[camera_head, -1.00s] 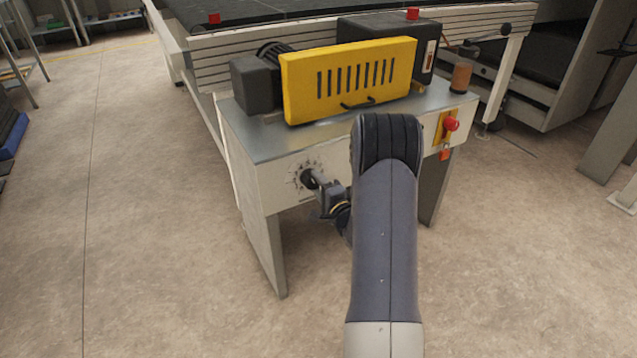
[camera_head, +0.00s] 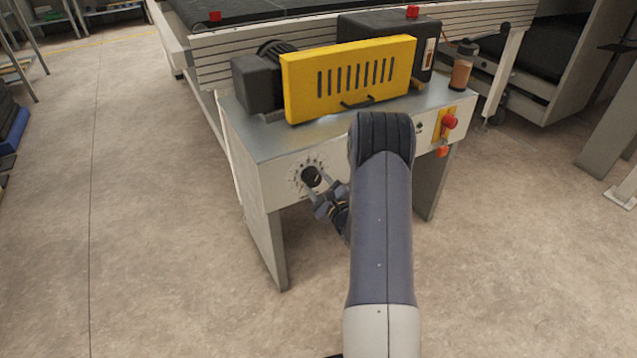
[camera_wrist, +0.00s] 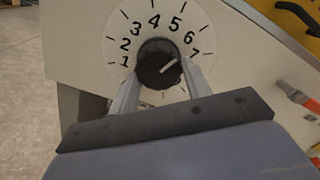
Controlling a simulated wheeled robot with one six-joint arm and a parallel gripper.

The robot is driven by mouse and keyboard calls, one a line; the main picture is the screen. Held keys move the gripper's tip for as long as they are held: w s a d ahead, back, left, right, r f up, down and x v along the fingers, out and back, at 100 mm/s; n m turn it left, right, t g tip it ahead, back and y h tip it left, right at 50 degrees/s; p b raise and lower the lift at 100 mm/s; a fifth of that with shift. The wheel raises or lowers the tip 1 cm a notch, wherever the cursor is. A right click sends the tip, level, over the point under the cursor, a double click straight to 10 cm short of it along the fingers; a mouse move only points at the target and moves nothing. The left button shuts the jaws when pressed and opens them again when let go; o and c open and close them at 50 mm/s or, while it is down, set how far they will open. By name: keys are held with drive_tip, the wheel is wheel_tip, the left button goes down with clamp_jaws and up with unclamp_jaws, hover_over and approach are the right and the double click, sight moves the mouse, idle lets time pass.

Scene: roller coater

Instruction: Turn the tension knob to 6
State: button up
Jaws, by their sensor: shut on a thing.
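The round black tension knob (camera_wrist: 158,66) sits on a white dial with black numerals 1 to 7 visible in the wrist view. Its white pointer line slants up and right, toward about 6; the exact reading is hard to tell. In the head view the knob (camera_head: 311,176) is on the left part of the machine's front panel. My gripper (camera_wrist: 162,78) is shut on the knob, one finger on each side of it. The gripper (camera_head: 322,190) also shows in the head view, partly hidden by my arm. The lower dial is partly hidden by the gripper.
The machine's front panel (camera_head: 273,180) carries a red stop button (camera_head: 449,122) at the right. Above stand a yellow slotted guard (camera_head: 350,80), a dark motor and a jar (camera_head: 461,72). Open floor lies in front and to the left.

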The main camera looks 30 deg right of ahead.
drive_tip(key=shift+m, duration=0.5)
drive_tip(key=o, duration=1)
drive_tip(key=s+p, duration=0.1)
drive_tip(key=s, duration=0.9)
drive_tip(key=shift+s+d+p, duration=0.2)
drive_tip(key=shift+s+p, duration=0.2)
